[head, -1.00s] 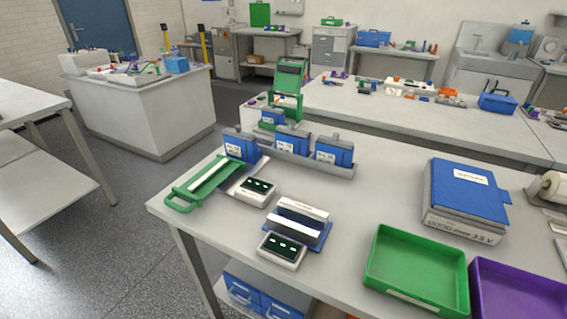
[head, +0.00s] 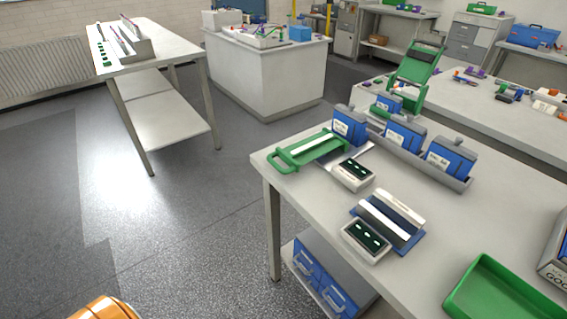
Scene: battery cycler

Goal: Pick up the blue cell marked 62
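Blue cells with white labels stand on the near bench: one at the left (head: 349,126), one in the middle (head: 404,135) and one at the right (head: 450,158). The middle and right ones stand in a long grey tray (head: 425,166). A smaller blue block (head: 388,103) shows behind them, partly hidden. The label numbers are too small to read, so I cannot tell which cell is marked 62. Neither of my grippers is in view.
A green-handled device (head: 308,148), two small black-screened units (head: 355,170) (head: 367,238), a blue-and-grey holder (head: 390,220) and a green tray (head: 500,300) are on the bench. Blue boxes (head: 322,280) sit on its lower shelf. Open floor (head: 190,220) lies to the left.

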